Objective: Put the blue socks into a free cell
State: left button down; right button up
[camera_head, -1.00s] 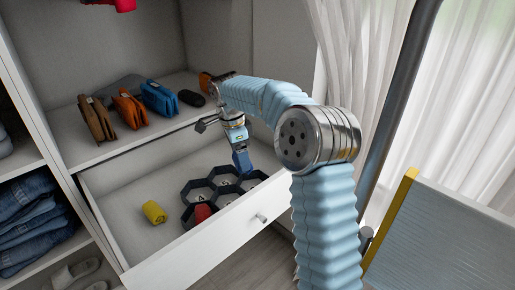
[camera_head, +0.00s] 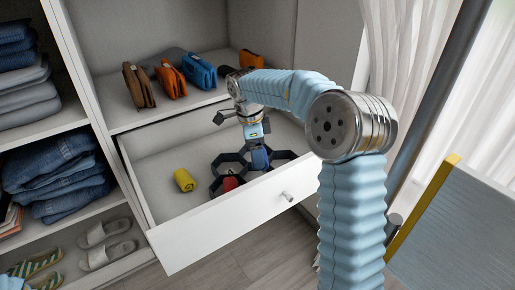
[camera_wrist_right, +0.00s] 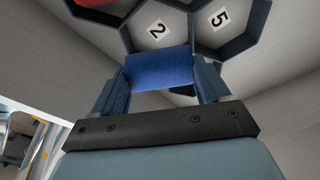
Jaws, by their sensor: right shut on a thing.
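My right gripper (camera_head: 259,160) points down over the dark hexagonal-cell organizer (camera_head: 217,166) in the open drawer. In the right wrist view it is shut on the rolled blue socks (camera_wrist_right: 160,70), one finger on each side. A red roll (camera_head: 231,183) sits in a front cell. My left gripper is not in view.
A yellow roll (camera_head: 184,180) lies loose in the drawer (camera_head: 215,234), left of the organizer. The drawer front wall stands close in front of the cells. Brown, orange and blue wallets (camera_head: 199,71) stand on the shelf above. Folded jeans (camera_head: 60,170) fill the left shelf.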

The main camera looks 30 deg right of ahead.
jog(key=shift+f+b, duration=1)
jog(key=shift+f, duration=0.6)
jog(key=shift+f+b, duration=0.6)
jog(key=shift+f, duration=0.3)
jog(key=o, duration=1)
jog(key=r, duration=0.4)
jog(key=a+r+p, duration=0.1)
jog(key=r, duration=0.4)
jog(key=w+r+p, duration=0.1)
jog(key=r, duration=0.3)
jog(key=shift+a+r, duration=0.3)
jog(key=shift+a, duration=0.1)
